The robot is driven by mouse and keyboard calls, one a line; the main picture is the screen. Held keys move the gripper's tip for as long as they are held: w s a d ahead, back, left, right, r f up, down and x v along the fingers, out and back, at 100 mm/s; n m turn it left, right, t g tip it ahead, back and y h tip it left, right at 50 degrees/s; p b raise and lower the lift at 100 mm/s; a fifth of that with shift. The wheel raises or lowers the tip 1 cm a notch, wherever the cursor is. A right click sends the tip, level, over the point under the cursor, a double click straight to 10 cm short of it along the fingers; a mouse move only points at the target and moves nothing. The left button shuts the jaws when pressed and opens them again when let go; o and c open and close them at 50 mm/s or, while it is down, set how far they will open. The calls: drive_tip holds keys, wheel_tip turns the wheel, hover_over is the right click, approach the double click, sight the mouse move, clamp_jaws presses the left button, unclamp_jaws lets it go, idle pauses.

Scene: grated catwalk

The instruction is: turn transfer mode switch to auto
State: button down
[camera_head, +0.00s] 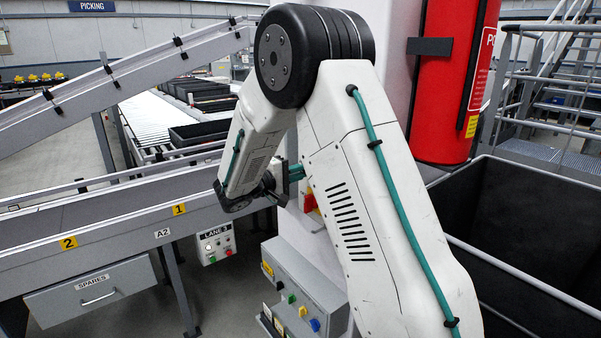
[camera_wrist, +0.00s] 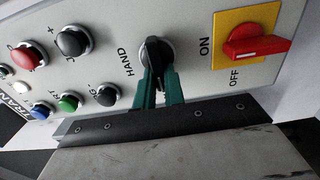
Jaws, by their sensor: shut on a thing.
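The transfer mode switch is a black knob (camera_wrist: 153,52) on a grey panel (camera_wrist: 185,20) in the wrist view. A light mark on the knob points toward the top of the picture. The label HAND is printed left of it; no AUTO label is visible. My gripper (camera_wrist: 159,80) has its green fingers shut around the knob's lower part, which they partly hide. In the head view my gripper (camera_head: 294,172) reaches the panel on the white column, and my arm hides the knob.
A red handle (camera_wrist: 255,46) on a yellow ON/OFF plate is close on the right. Several push buttons, including a red one (camera_wrist: 27,55) and a green one (camera_wrist: 69,102), are on the left. A lower grey button box (camera_head: 300,290) is below my arm. A dark bin (camera_head: 545,220) stands right.

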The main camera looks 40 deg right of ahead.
drive_tip(key=c, duration=1.5)
unclamp_jaws()
drive_tip(key=a, duration=0.8)
drive_tip(key=shift+s, duration=0.15)
